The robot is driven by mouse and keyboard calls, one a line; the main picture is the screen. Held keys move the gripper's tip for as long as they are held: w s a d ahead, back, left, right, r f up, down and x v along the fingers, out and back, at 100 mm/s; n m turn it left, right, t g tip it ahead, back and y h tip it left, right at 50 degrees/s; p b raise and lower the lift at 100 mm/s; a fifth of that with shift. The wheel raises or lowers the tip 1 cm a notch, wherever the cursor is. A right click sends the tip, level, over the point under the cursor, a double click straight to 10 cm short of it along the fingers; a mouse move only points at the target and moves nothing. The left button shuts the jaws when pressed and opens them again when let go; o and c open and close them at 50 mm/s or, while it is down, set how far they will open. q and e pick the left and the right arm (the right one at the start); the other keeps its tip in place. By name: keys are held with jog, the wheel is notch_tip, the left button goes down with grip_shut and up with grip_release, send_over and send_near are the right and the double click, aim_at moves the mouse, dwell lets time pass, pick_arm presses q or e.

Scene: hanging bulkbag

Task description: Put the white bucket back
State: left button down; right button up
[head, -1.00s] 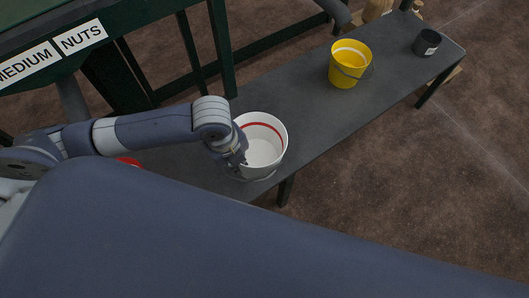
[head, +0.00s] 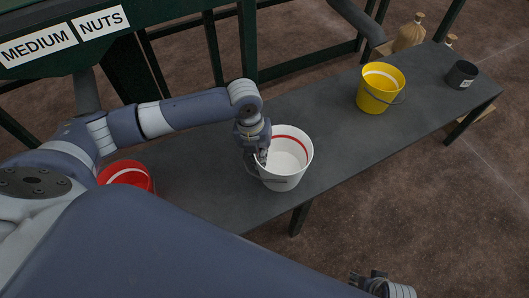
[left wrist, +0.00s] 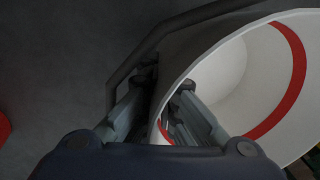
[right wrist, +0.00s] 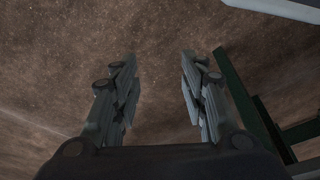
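The white bucket (head: 298,177), with a red stripe inside, stands upright on the dark grey bench. My left gripper (head: 258,158) is at the bucket's left rim. In the left wrist view, the left gripper's fingers (left wrist: 165,95) are apart and straddle the white bucket's wall (left wrist: 225,85), one outside and one inside. A gap seems to show between fingers and wall. My right gripper (head: 368,283) is low in the head view, away from the bench. In the right wrist view, the right gripper (right wrist: 158,75) is open and empty above the floor.
The grey bench (head: 335,135) runs to the upper right. A red bucket (head: 128,174) is on the left, partly hidden by my arm. A yellow bucket (head: 381,90) and a small dark pot (head: 461,75) stand farther along. A green frame with a "MEDIUM NUTS" label (head: 68,38) is behind.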

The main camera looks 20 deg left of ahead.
pick_arm(q)
jog(key=shift+w+a+f+b, duration=0.2)
jog(key=shift+w+f+b, duration=0.1)
jog(key=shift+w+f, duration=0.45)
jog(key=shift+w+a+f+b, duration=0.25)
jog(key=shift+w+f, duration=0.3)
jog(key=shift+w, duration=0.35)
jog(key=shift+w+a+f+b, duration=0.15)
jog(key=shift+w+f+b, duration=0.15)
jog(key=shift+w+f, duration=0.45)
pick_arm(e)
jog(key=w+v, duration=0.1)
jog(key=v, duration=0.6)
jog(key=shift+w+r, duration=0.25)
jog(key=shift+w, duration=0.2)
pick_arm(q)
jog(key=c, duration=1.8)
grip_release()
